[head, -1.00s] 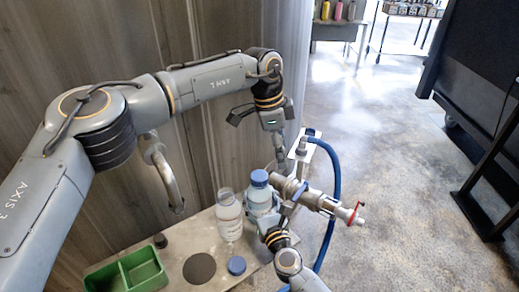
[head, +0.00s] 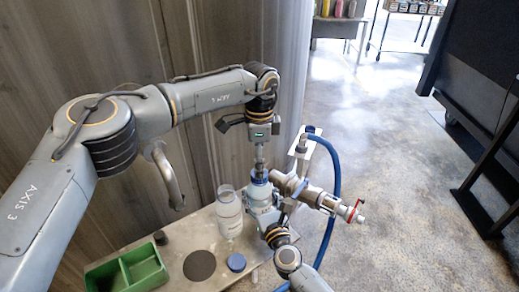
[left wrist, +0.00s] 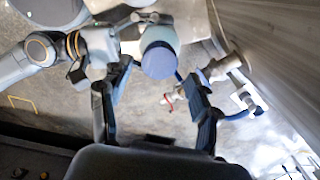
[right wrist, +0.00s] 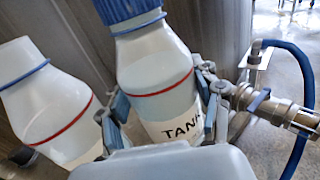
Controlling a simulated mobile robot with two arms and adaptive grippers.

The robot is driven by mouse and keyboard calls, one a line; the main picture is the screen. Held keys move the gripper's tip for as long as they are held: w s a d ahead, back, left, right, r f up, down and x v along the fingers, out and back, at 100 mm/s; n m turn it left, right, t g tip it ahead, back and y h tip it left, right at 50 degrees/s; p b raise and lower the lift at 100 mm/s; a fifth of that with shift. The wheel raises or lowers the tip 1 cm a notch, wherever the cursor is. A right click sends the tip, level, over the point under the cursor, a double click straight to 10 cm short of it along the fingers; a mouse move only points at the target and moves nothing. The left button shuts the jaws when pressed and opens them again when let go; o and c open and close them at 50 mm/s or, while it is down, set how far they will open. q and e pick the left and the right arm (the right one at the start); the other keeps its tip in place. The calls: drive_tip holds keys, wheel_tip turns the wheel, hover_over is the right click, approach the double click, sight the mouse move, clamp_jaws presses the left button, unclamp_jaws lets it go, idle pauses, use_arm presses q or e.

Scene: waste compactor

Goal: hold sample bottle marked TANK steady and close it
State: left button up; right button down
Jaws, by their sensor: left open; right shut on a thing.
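The sample bottle marked TANK (right wrist: 160,85) is a white translucent bottle with a red line and a blue cap (right wrist: 122,8) on its neck. My right gripper (right wrist: 160,98) is shut around its body and holds it upright; in the head view the bottle (head: 262,197) is partly hidden by the grippers. My left gripper (head: 259,163) points down right over the blue cap (head: 258,179). In the left wrist view its fingers (left wrist: 157,75) are open, with the cap (left wrist: 158,61) between and beyond the tips. Whether they touch it, I cannot tell.
A second, uncapped bottle (head: 228,216) stands just left of the TANK bottle. A loose blue cap (head: 236,262), a dark disc (head: 200,266) and a green divided tray (head: 127,272) are on the bench. A metal valve pipe (head: 312,196) with a blue hose (head: 334,190) is close on the right.

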use_arm(q)
drive_tip(key=shift+f, duration=1.85)
